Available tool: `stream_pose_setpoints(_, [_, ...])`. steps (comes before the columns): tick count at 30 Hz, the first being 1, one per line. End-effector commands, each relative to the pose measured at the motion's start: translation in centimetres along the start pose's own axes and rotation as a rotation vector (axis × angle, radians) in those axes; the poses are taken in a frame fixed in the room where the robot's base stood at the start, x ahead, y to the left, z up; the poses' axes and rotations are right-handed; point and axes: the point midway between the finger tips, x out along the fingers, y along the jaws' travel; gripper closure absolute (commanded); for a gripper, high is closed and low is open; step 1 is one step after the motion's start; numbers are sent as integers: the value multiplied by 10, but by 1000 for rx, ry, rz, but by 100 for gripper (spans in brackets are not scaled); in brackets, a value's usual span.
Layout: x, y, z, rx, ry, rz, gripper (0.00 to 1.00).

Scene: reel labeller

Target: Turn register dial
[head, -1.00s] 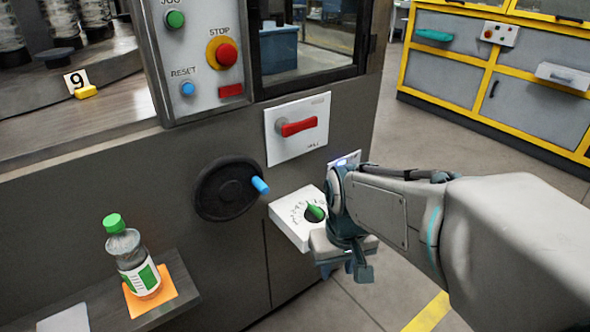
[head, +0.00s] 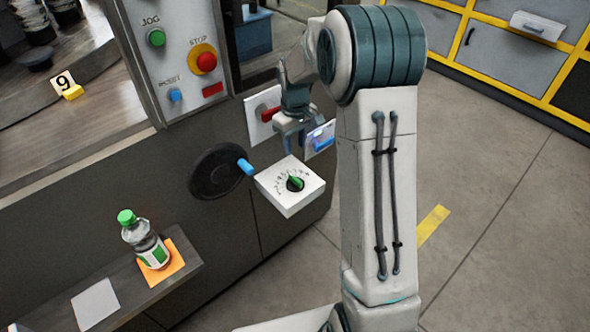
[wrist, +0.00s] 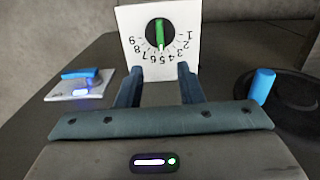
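The register dial is a black disc with a green pointer knob (head: 295,183) on top of a white numbered box (head: 290,205) that juts from the machine front. In the wrist view the green pointer (wrist: 160,33) lies just beyond my fingertips, its light end towards the numbers around 4 and 5. My gripper (head: 293,148) hangs above the dial box, fingers pointing down. In the wrist view its two fingers (wrist: 160,75) are apart with nothing between them. I see no contact with the knob.
A black handwheel with a blue handle (head: 245,167) is left of the dial. A red switch (head: 268,113) and a blue-handled plate (head: 320,137) are close behind my gripper. A bottle (head: 145,242) stands on an orange mat on the low shelf. Floor at right is clear.

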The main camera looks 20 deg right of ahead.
Motion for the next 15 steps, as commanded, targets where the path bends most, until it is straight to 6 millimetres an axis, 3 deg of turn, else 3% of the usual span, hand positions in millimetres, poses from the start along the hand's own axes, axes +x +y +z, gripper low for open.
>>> stream_pose_setpoints(5, [26,-1,1,0,-3,-2,66])
stream_pose_setpoints(15, [97,-1,1,1,-4,-3,66])
